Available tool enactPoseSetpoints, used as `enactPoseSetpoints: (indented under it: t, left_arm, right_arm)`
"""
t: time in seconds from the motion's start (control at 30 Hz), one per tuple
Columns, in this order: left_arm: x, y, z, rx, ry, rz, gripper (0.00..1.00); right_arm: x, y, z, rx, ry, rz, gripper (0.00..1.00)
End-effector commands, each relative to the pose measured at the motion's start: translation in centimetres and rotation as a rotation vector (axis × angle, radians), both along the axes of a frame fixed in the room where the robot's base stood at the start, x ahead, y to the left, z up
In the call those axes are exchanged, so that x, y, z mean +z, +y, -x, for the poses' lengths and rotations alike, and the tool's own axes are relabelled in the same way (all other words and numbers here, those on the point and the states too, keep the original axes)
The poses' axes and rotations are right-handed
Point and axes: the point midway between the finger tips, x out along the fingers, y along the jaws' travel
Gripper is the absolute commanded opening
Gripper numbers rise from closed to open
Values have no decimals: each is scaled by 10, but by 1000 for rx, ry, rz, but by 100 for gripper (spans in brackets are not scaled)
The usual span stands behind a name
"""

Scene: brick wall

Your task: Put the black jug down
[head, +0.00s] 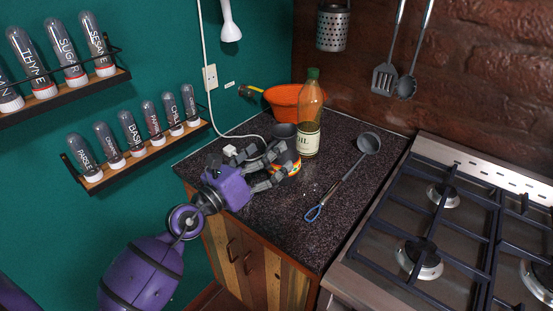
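The black jug (291,157) stands at the back left of the dark counter, beside the oil bottle. It is dark with a colourful red and yellow band low on its side. My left gripper (277,164) reaches in from the left at counter height, with its fingers at the jug's near left side. The fingers hide part of the jug, and I cannot tell whether they press on it or only surround it. A dark rim (285,130) shows just above the fingers. My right gripper is out of view.
A green-topped oil bottle (309,125) stands close right of the jug. An orange colander (283,100) is behind. The gas hob (430,215) borders the counter.

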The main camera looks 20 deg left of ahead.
Motion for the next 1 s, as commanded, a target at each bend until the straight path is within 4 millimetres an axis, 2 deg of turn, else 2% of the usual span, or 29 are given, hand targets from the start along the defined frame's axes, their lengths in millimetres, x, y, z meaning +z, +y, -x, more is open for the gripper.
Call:
enactPoseSetpoints:
  t: [0.13, 0.27, 0.57, 0.8, 1.0]
  left_arm:
    - [-18, 6, -17, 22, -7, -225, 84]
    - [-25, 10, -27, 33, -7, -326, 84]
    - [-26, -3, -56, 33, -8, -337, 84]
    - [-29, -20, -87, 33, -8, -337, 84]
    - [-30, -23, -96, 33, -6, -337, 84]
  right_arm:
    - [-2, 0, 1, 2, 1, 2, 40]
    - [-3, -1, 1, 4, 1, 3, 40]
    - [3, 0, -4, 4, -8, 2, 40]
    - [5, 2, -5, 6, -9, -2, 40]
    - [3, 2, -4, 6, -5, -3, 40]
